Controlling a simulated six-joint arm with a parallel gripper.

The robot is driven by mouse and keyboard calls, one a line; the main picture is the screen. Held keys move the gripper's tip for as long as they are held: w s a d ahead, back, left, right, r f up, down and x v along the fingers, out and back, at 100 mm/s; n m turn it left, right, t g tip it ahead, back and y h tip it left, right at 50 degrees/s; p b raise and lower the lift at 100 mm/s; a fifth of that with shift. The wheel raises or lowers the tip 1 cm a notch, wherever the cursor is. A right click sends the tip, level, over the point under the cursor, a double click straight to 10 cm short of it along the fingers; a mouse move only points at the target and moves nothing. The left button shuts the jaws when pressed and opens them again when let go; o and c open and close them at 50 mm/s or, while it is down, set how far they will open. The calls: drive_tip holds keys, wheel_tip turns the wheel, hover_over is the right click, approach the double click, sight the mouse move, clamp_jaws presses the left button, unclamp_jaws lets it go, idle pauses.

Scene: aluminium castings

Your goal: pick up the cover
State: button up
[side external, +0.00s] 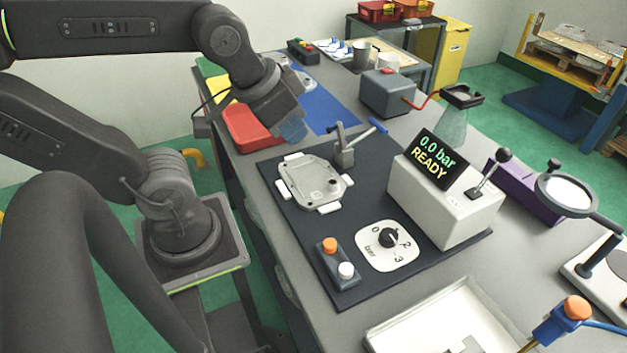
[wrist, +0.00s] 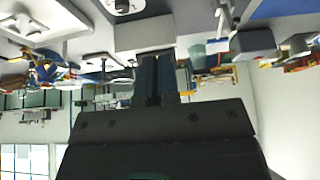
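A flat grey cast metal part with a raised rim (side external: 313,182), which looks like the cover, lies between white pads on the dark mat (side external: 280,218). A small grey clamp (side external: 344,152) stands at its far right corner. My gripper (side external: 293,131) is up and to the left of this part in the side view, apart from it, near the red bin. In the wrist view my gripper's two dark fingers (wrist: 158,78) are side by side with almost no gap. Nothing shows between them. I cannot make out the cast part in the wrist view.
A display box (side external: 440,205) reading "0.0 bar READY" and a dial plate (side external: 389,245) are right of the part. A two-button box (side external: 338,272) is in front. A red bin (side external: 250,128) is on the left, and a white tray (side external: 450,325) is at the front.

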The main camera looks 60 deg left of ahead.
drive_tip(key=o, duration=1.1)
drive_tip(key=shift+c, duration=0.2)
drive_tip(key=n+g, duration=0.6)
drive_tip(key=n, duration=1.2)
hover_over(334, 181)
drive_tip(key=s+d, duration=0.1)
drive_tip(key=d, duration=0.1)
wheel_tip(334, 181, down, 9)
wheel_tip(334, 181, down, 8)
drive_tip(key=shift+a, duration=0.15)
drive_tip(key=shift+a+f, duration=0.2)
drive_tip(key=shift+f, duration=2.45)
